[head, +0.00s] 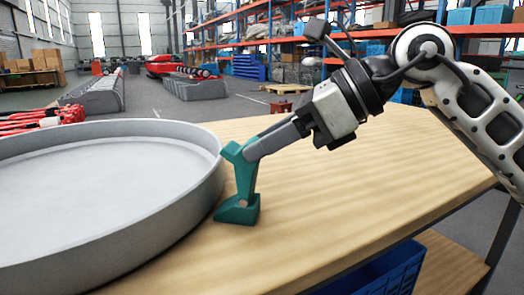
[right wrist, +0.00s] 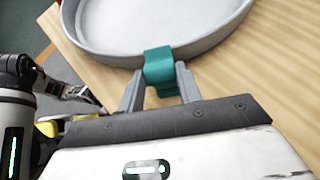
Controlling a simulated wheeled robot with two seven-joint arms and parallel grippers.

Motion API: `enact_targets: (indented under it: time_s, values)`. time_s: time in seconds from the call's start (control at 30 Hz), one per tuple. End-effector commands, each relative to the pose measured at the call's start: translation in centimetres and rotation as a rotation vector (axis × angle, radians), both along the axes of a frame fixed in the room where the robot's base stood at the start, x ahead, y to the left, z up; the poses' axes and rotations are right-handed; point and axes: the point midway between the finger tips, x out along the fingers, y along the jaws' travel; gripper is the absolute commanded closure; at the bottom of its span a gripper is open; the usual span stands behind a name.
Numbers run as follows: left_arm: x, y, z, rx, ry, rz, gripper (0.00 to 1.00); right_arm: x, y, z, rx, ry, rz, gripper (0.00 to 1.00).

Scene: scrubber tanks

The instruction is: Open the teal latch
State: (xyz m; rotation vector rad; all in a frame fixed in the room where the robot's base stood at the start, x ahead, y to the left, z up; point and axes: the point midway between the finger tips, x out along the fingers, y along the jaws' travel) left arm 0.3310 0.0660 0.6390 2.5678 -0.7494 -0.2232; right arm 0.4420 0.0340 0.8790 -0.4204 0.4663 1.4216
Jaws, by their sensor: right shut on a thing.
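The teal latch (head: 240,186) stands at the right rim of the round grey tank (head: 219,186) on the wooden table. Its base sits on the table and its upper arm leans up against the rim. My right gripper (head: 252,150) comes in from the upper right and is shut on the upper part of the latch. In the right wrist view the teal latch (right wrist: 159,62) lies between the two grey fingers (right wrist: 160,80), with the tank rim (right wrist: 210,42) just beyond it. My left gripper is not seen in the head view.
The wooden table (head: 350,195) is bare to the right of the tank. A blue crate (head: 378,276) sits below the table's front edge. Shelves with blue bins (head: 249,67) and grey machines (head: 97,93) stand far back on the warehouse floor.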

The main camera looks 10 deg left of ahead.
Motion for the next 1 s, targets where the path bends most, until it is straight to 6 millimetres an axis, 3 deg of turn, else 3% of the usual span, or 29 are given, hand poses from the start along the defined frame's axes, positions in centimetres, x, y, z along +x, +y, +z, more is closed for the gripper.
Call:
enact_targets:
  time_s: [0.47,0.5,0.57,0.77,0.8,1.0]
  values:
    - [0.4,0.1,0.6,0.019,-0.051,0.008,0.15,0.0,-0.2,0.1,0.02,-0.003,-0.001,1.0]
    - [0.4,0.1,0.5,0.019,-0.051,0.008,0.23,0.0,-0.1,0.1,0.02,-0.003,-0.001,0.58]
    - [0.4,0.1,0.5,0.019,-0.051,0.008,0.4,0.0,-0.2,0.1,0.019,-0.003,-0.001,0.44]
    - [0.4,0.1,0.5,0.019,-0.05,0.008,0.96,0.0,-0.1,0.0,0.018,-0.002,0.0,0.44]
    - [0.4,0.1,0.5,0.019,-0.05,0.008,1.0,0.0,-0.1,0.0,0.017,-0.002,0.0,0.44]
    - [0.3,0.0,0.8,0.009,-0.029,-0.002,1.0,0.0,-1.3,0.9,0.017,-0.001,-0.003,0.44]
